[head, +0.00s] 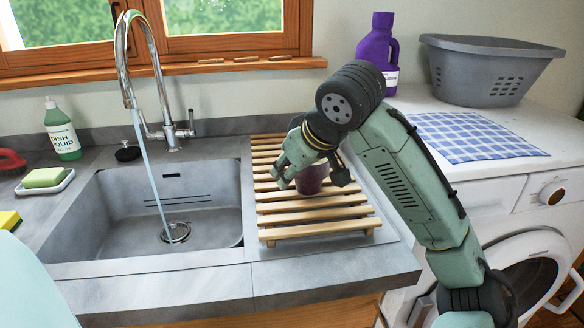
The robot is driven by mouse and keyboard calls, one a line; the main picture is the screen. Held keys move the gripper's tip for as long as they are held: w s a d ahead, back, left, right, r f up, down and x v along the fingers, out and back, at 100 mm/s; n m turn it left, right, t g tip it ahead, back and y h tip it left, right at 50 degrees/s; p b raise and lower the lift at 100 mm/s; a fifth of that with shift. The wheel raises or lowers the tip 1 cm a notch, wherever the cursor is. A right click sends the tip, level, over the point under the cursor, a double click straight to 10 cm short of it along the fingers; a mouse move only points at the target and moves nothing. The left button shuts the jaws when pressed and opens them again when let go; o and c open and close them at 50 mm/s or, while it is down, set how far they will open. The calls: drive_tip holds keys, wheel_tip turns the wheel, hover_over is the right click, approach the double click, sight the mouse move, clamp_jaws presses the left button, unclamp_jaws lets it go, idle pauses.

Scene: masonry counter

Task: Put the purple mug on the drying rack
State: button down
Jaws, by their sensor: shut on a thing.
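The purple mug (311,180) is at the wooden drying rack (318,229), over its middle slats. My gripper (284,178) comes from the upper right and is shut on the mug. The gripper and wrist hide the mug's upper part and left side. The mug looks upright, low over the slats; I cannot tell whether its base touches them. The rack lies on the grey counter just right of the sink.
The tap (132,90) runs water into the sink (98,215). A purple jug (376,48), a grey basket (487,72) and a checked cloth (470,137) are at right. The rack's front slats are bare.

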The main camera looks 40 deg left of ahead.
drive_tip(key=c, duration=1.1)
unclamp_jaws()
drive_tip(key=shift+r, duration=0.1)
drive_tip(key=b+v, duration=0.1)
drive_tip(key=v, duration=1.1)
